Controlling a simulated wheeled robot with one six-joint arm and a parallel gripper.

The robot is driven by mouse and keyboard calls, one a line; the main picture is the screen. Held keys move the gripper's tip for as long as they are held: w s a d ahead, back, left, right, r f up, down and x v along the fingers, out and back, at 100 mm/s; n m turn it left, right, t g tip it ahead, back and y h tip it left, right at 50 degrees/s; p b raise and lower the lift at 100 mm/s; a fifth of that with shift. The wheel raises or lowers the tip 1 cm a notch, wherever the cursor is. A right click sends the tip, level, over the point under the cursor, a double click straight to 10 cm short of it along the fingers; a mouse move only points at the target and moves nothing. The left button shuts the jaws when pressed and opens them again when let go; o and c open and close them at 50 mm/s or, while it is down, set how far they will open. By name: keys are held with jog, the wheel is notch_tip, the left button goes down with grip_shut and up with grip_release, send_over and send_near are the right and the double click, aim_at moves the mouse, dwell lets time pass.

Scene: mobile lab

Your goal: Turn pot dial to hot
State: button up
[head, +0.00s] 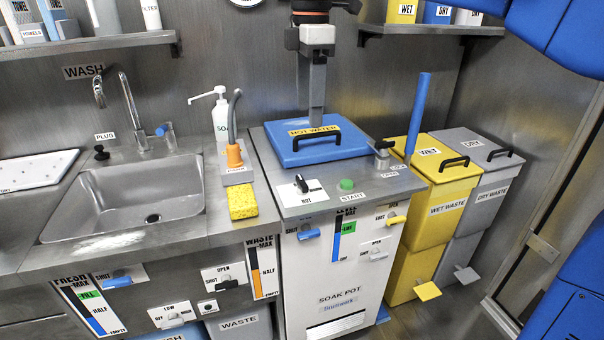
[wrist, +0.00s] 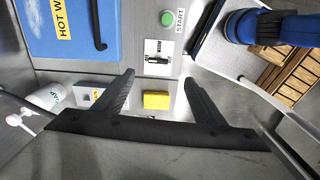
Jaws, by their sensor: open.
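The pot dial (head: 301,184) is a small black knob on a white plate marked HOT, on the front left of the soak pot's steel top (head: 270,160). Its pointer setting is too small to read surely. In the wrist view the dial (wrist: 158,61) lies just beyond and roughly between my fingertips. My gripper (wrist: 159,79) is open and empty, its two black fingers spread wide, apart from the dial.
A green START button (head: 346,184) sits right of the dial. Behind is the blue HOT WATER lid (head: 300,152) with a black handle. A yellow sponge (head: 242,202) lies left by the sink (head: 140,195). Yellow (head: 432,190) and grey (head: 480,170) waste bins stand right.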

jog(key=a, duration=0.1)
send_near(302, 180)
jog(key=shift+n, duration=0.4)
notch_tip(302, 180, down, 8)
jog(key=shift+a+f, duration=0.1)
jog(key=c, duration=1.1)
